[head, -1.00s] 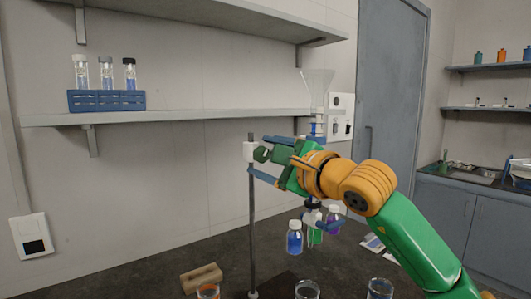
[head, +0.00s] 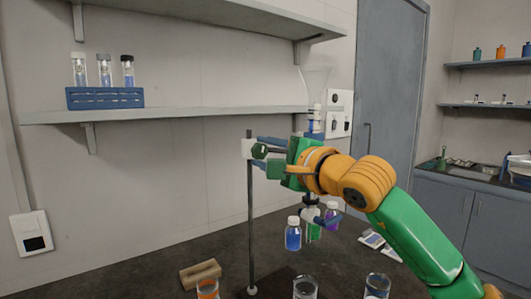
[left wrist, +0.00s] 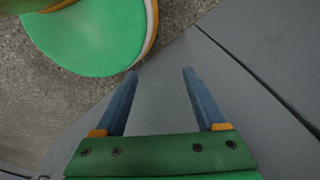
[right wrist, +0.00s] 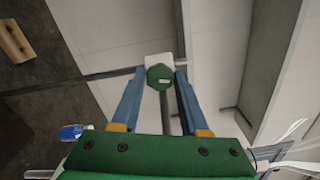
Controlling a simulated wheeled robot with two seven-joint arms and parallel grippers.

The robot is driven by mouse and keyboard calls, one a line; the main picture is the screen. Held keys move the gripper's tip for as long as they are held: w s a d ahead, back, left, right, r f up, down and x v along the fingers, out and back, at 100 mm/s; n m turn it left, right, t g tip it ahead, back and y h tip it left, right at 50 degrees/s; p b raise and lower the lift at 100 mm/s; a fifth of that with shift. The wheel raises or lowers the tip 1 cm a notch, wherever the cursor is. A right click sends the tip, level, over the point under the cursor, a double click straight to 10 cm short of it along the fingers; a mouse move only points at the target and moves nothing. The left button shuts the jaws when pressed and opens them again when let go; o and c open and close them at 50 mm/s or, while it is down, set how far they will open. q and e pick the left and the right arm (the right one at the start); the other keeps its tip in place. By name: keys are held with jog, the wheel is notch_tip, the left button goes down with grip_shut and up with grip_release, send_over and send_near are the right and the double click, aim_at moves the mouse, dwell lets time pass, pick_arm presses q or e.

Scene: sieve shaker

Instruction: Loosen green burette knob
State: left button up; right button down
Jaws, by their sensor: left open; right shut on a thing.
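The green knob (right wrist: 160,77) is a small hexagon in front of a white clamp block (right wrist: 158,60) on a thin upright stand rod (head: 251,205). In the head view the green knob (head: 259,151) faces right, beside the white block (head: 247,149). My right gripper (head: 262,156) has come from the right and is shut on the knob. In the right wrist view the blue fingers (right wrist: 165,76) flank it on both sides. My left gripper (left wrist: 160,72) is open and empty, seen only in the left wrist view, away from the stand.
A brown block (head: 200,274) lies left of the rod. A blue rack (head: 105,98) holds vials on the shelf.

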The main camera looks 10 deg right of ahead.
jog(key=shift+r+n, duration=0.1)
jog(key=shift+n, duration=1.4)
jog(key=c, duration=0.8)
grip_release()
jog(key=o, duration=0.4)
jog(key=shift+c, duration=0.2)
